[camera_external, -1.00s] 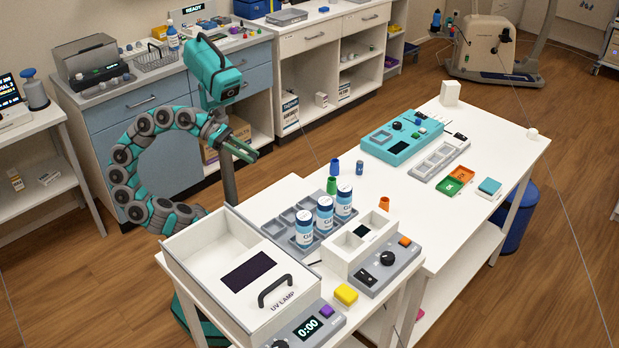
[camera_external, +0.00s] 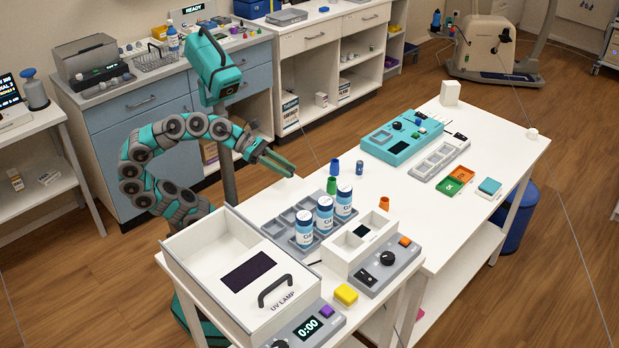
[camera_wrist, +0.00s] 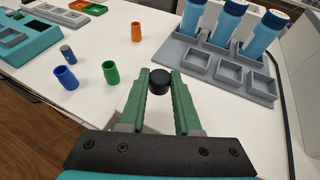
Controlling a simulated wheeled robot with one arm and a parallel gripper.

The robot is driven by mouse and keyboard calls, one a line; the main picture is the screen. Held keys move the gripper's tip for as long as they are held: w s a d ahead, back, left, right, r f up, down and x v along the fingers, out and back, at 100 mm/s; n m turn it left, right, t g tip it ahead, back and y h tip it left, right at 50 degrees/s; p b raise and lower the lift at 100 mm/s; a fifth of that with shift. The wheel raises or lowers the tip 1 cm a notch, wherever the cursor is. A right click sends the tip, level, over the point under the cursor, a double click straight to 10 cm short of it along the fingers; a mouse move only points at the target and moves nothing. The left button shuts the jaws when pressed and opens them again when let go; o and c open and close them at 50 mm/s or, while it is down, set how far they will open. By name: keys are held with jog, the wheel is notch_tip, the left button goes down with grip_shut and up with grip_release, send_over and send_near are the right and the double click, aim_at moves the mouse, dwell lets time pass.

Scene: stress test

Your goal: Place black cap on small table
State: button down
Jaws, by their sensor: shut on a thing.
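My gripper (camera_wrist: 160,77) is shut on a small round black cap (camera_wrist: 160,90), held between the two green fingertips in the wrist view. In the external view my gripper (camera_external: 291,171) is above the left edge of the white worktop, behind the grey rack; the cap is too small to make out there. A separate small white side table (camera_external: 40,132) stands at the far left. I cannot tell which one is the small table.
Three white-and-blue bottles (camera_external: 325,215) stand in the grey rack (camera_external: 275,232). Blue (camera_external: 335,167), green (camera_external: 332,185) and orange (camera_external: 384,203) cups stand nearby. The UV lamp box (camera_external: 225,260) is at the front. The worktop's right part has clear room.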

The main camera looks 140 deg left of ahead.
aim_at(289, 186)
jog(key=shift+w+a, duration=0.15)
jog(key=shift+w, duration=0.45)
jog(key=shift+f, duration=0.2)
jog(key=shift+f+b, duration=0.5)
jog(key=shift+f, duration=1.1)
jog(key=shift+f, duration=0.15)
jog(key=shift+f, duration=0.15)
jog(key=c, duration=0.6)
grip_release()
